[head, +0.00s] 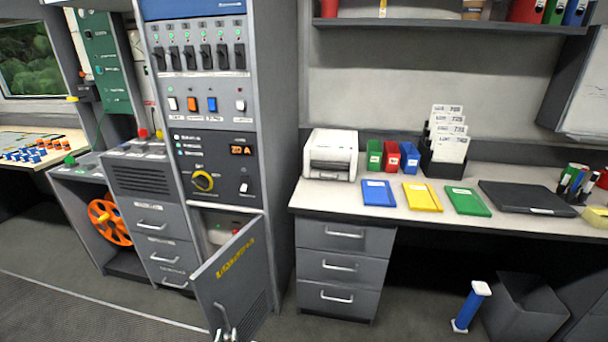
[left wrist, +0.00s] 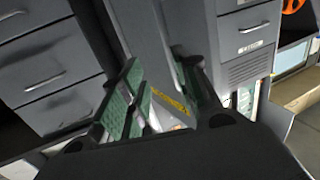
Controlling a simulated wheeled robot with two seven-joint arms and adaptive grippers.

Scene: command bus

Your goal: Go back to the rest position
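My left gripper (left wrist: 157,62) shows in the left wrist view, with its green-padded fingers spread apart. The grey cabinet door (left wrist: 178,108) with yellow lettering appears between and beyond the fingers; I cannot tell whether they touch it. My left gripper is not clearly seen in the head view. My right gripper is in neither view.
The open door juts into the floor space. A drawer unit (head: 342,264) and desk (head: 330,190) stand to its right, carrying a printer (head: 331,154) and coloured folders. A bin (head: 524,308) and blue-white post (head: 470,306) are under the desk. An orange wheel (head: 108,221) is at left.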

